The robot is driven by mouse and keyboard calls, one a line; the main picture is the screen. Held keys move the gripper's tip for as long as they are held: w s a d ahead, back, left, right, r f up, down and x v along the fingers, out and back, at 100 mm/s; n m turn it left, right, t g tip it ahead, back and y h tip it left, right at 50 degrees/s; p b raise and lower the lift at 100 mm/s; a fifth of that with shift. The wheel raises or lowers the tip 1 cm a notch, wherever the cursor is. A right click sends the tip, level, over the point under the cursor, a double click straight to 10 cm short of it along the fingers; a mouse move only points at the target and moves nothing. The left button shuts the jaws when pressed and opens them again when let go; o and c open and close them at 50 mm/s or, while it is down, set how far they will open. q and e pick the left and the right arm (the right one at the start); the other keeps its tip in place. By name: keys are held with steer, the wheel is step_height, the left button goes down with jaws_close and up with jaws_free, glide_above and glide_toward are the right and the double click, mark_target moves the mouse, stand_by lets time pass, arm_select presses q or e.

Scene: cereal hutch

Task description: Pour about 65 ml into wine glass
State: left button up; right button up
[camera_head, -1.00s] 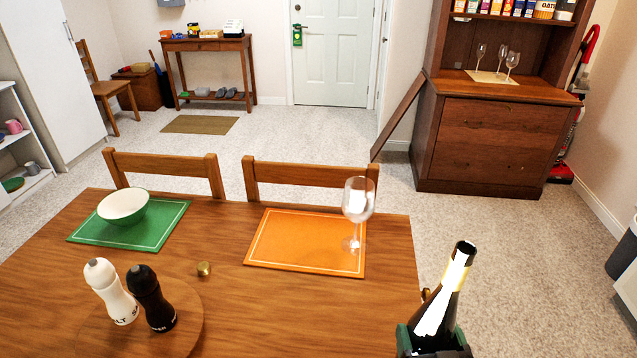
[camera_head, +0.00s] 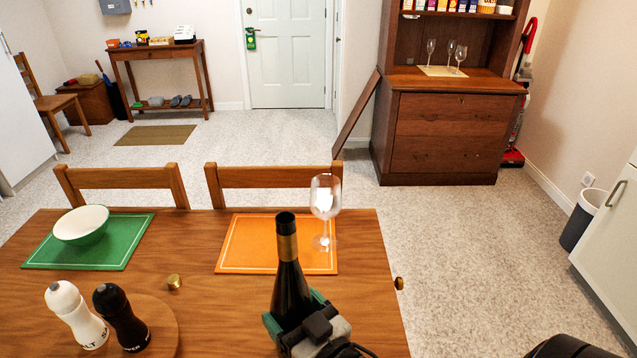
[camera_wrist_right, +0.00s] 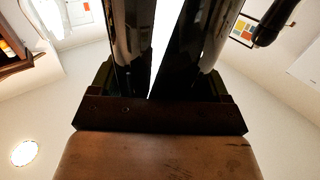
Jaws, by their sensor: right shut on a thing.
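The wine glass (camera_head: 325,200) stands upright and looks empty on the right part of the orange placemat (camera_head: 262,243). My right gripper (camera_head: 303,322) is shut on the lower part of a dark wine bottle (camera_head: 291,285) with a gold neck band. In the head view the bottle is nearly upright, its neck leaning slightly left. Its mouth shows nearer to me than the glass and to its left, apart from it. Dark, glossy shapes fill the middle of the right wrist view, too close to read clearly. My left gripper is not in view.
The wooden table (camera_head: 215,315) also holds a white bowl (camera_head: 82,225) on a green placemat (camera_head: 120,252), a white shaker (camera_head: 75,312), a black shaker (camera_head: 120,318) and a brass object (camera_head: 174,282). Chairs stand behind. More glasses (camera_head: 450,52) stand on the hutch (camera_head: 445,125).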

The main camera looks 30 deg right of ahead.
steer(key=w+a+r+n+g+y+b, duration=0.2)
steer(key=w+a+n+g+y, duration=0.1)
steer(key=w+a+n+y, duration=0.4)
steer(key=w+d+r+b, duration=0.1)
steer(key=w+d+r, duration=0.1)
steer(key=w+d, duration=0.3)
steer(key=w+d+r+m+y+b, duration=0.1)
steer(key=w+d, duration=0.4)
steer(key=d, duration=0.8)
steer(key=shift+w+d+r+b, duration=0.35)
steer(key=shift+r+b, duration=0.2)
steer(key=shift+r, duration=0.15)
